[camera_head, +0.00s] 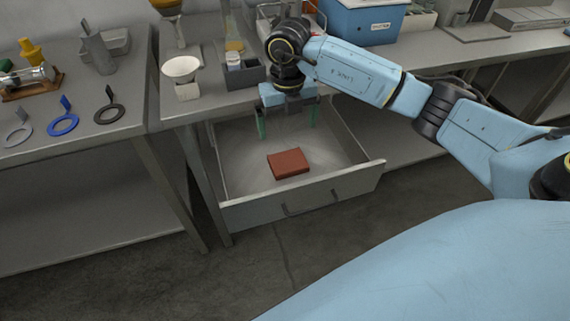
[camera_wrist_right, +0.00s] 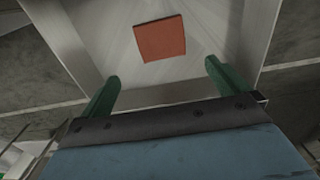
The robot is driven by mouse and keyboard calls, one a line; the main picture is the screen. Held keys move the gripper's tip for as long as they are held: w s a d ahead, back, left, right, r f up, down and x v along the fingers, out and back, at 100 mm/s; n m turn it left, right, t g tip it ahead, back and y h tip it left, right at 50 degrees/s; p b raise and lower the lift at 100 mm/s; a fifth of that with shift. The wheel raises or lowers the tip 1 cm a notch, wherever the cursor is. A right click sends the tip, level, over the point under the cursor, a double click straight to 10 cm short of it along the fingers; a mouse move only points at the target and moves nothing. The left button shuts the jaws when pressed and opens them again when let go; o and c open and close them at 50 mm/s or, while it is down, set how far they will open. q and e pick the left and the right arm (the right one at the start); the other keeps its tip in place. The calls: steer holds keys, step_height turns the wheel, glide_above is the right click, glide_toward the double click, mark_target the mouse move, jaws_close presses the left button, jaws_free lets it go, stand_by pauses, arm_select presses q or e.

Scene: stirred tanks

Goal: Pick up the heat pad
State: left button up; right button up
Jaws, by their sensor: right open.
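The heat pad looks like a flat reddish-brown slab (camera_head: 288,163) lying on the floor of an open drawer (camera_head: 235,182). It also shows in the right wrist view (camera_wrist_right: 160,39), ahead of the fingers. My right gripper (camera_head: 288,128) hangs over the drawer with its green fingers spread wide and pointing down, nothing between them. In the right wrist view its fingertips (camera_wrist_right: 161,72) are apart and the slab lies beyond them, not touched. My left gripper is not in view.
The drawer's walls and front handle (camera_head: 312,198) surround the slab. Rings, including a blue ring (camera_head: 63,124), lie on the left table.

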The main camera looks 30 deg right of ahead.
steer(key=b, duration=0.1)
glide_above(288, 161)
step_height(288, 161, down, 6)
steer(key=shift+s+a+f, duration=0.1)
steer(key=shift+a+f, duration=0.05)
steer(key=shift+f, duration=0.1)
steer(key=f+b, duration=0.1)
steer(key=f, duration=0.4)
steer(key=shift+d, duration=0.2)
steer(key=shift+f+b, duration=0.4)
steer(key=shift+f, duration=0.2)
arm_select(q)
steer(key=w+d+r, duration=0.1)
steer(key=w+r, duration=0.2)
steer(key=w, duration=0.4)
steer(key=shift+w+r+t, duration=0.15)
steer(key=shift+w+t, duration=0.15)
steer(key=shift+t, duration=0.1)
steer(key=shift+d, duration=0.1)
arm_select(e)
steer(key=shift+c, duration=0.3)
steer(key=c, duration=0.6)
